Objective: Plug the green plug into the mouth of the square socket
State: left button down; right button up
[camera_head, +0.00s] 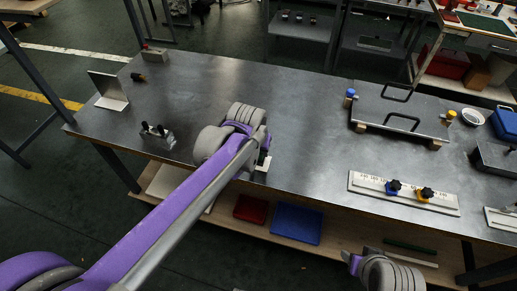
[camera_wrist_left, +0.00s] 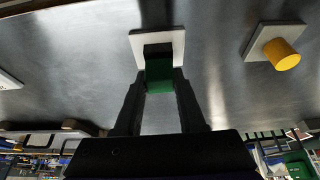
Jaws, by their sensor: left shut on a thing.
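My left gripper (camera_wrist_left: 160,84) is shut on the green plug (camera_wrist_left: 160,77), which sits between its two dark fingers. Directly beyond the plug, in line with it, is a dark square block on a white plate (camera_wrist_left: 174,37), seemingly the square socket. The plug's green face overlaps the block in this view, so I cannot tell whether they touch or how deep the plug is. In the head view my left gripper (camera_head: 262,157) is low over the front of the table, and its wrist partly hides the plug and plate. My right gripper (camera_head: 352,259) is at the bottom, its finger gap unclear.
A yellow cylinder (camera_wrist_left: 283,55) on a white plate stands to the right in the wrist view. On the grey table (camera_head: 300,120) are a handled plate (camera_head: 400,112), a white rail (camera_head: 440,202) with blue and yellow knobs, and a small bracket (camera_head: 157,136).

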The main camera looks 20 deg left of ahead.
pick_arm(q)
jog(key=shift+f, duration=0.2)
jog(key=shift+c, duration=2.1)
grip_release()
jog(key=shift+r, duration=0.1)
jog(key=p+v, duration=0.1)
jog(key=v, duration=0.9)
jog(key=shift+r, duration=0.3)
jog(key=shift+s, duration=0.1)
jog(key=s+a+f+p, duration=0.2)
jog(key=s+f, duration=0.2)
jog(key=s, duration=0.4)
jog(key=s+a+f+p, duration=0.1)
jog(key=s+a+f, duration=0.1)
jog(key=s+f, duration=0.3)
jog(key=s, duration=0.3)
jog(key=shift+s+a+f+t+p, duration=0.2)
jog(key=shift+a+t+p, duration=0.1)
jog(key=shift+t+p, duration=0.1)
